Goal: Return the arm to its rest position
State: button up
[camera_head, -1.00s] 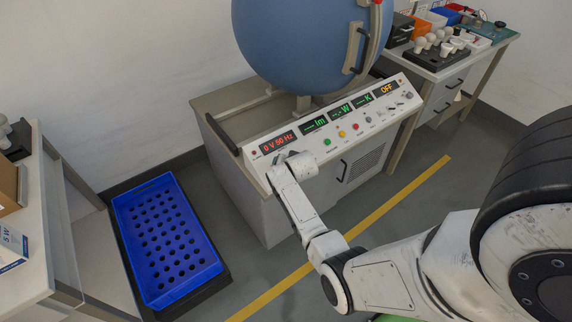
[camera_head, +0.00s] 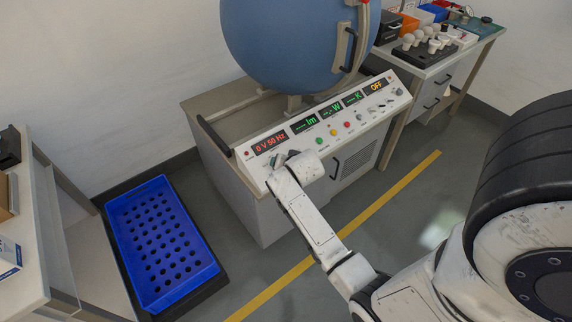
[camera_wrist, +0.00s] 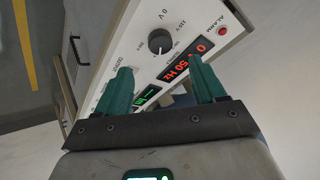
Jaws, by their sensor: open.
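My gripper (camera_wrist: 160,85) shows in the wrist view with two green fingers spread apart and nothing between them. It faces the sloped control panel (camera_head: 330,133) of the test bench, near a black rotary knob (camera_wrist: 160,41) and the red display (camera_wrist: 187,62) reading 0 V 50 Hz. In the head view my arm reaches from the lower right to the panel's left end, and its wrist hides part of the panel there. The fingertips are hard to make out in that view. I cannot tell whether they touch the panel.
A large blue sphere (camera_head: 290,45) stands on the bench behind the panel. A blue crate with holes (camera_head: 133,292) lies on the floor at left, beside a table (camera_head: 36,225). A bulb table (camera_head: 470,55) stands at back right. Open floor with a yellow line (camera_head: 385,202) lies in front.

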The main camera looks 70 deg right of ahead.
jog(key=shift+s+a+r, duration=0.3)
jog(key=shift+a+r, duration=0.05)
jog(key=shift+r, duration=0.05)
dwell(0.4)
jog(key=s+a+n+g+y, duration=0.1)
jog(key=a+n, duration=0.4)
jog(key=a, duration=0.6)
jog(key=s+a+n+g+y, duration=0.2)
jog(key=s+a+n+y, duration=0.2)
jog(key=a, duration=0.8)
jog(key=shift+s+r+n, duration=0.2)
jog(key=shift+s+n, duration=0.85)
jog(key=shift+n, duration=0.15)
jog(key=s+a+n, duration=0.1)
jog(key=a, duration=0.1)
jog(key=s+a+r+n+g+y, duration=0.1)
jog(key=s+a, duration=0.1)
jog(key=s+a+n, duration=0.2)
jog(key=shift+s+a+r+g, duration=0.1)
jog(key=shift+s+r+g, duration=0.1)
jog(key=shift+r+g, duration=0.15)
